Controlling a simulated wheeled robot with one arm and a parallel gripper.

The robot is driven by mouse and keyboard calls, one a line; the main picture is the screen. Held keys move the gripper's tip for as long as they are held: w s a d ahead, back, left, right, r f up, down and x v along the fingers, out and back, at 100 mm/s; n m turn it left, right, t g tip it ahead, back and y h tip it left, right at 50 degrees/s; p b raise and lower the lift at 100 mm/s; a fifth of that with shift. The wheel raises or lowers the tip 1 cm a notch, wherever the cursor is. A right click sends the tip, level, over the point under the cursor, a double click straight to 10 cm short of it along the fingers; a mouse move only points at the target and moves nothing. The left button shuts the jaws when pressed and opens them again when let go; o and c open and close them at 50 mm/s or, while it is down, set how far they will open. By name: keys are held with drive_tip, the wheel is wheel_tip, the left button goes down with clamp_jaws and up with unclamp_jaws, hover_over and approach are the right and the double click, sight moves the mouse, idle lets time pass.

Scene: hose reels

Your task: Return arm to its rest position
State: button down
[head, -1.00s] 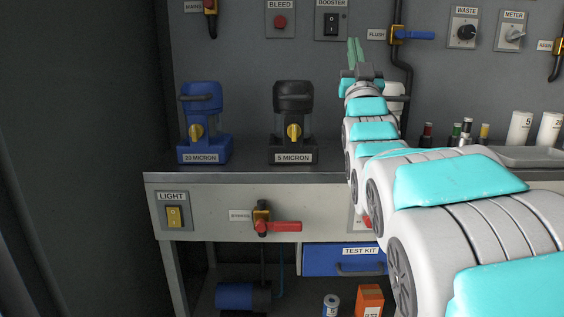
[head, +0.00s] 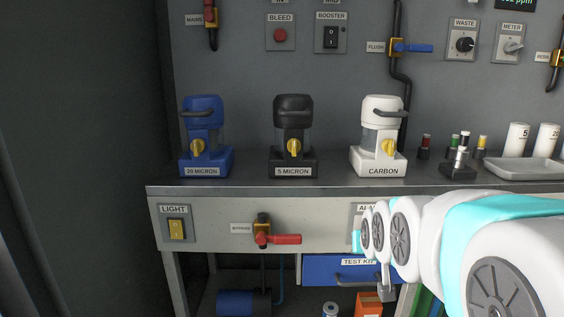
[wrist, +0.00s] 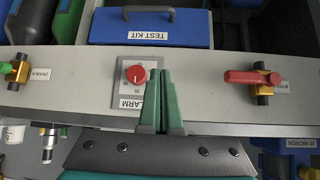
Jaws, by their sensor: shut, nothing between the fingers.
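My arm reaches in from the lower right of the head view, in front of the bench front. My gripper (wrist: 159,100) shows in the wrist view with its two green fingers together and nothing between them. In that view the fingertips overlap the bench front beside the red alarm knob (wrist: 137,73); I cannot tell the gap. In the head view my arm covers most of the alarm panel, and I cannot make out the fingers clearly.
Blue (head: 204,140), black (head: 293,140) and white (head: 381,140) filter units stand on the bench. The red-handled bypass valve (head: 278,239) sticks out of the bench front. Open space lies left of the bench.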

drive_tip(key=s+f+g, duration=0.3)
drive_tip(key=s, duration=0.7)
drive_tip(key=s+a+f+g+p, duration=0.1)
drive_tip(key=s+f+g, duration=0.2)
drive_tip(key=s, duration=0.8)
drive_tip(key=s+a+f+n+g+p, duration=0.1)
drive_tip(key=s+f+g, duration=0.3)
drive_tip(key=s, duration=0.7)
drive_tip(key=shift+g+y, duration=0.4)
drive_tip(key=shift+g, duration=0.2)
drive_tip(key=c, duration=1.5)
unclamp_jaws()
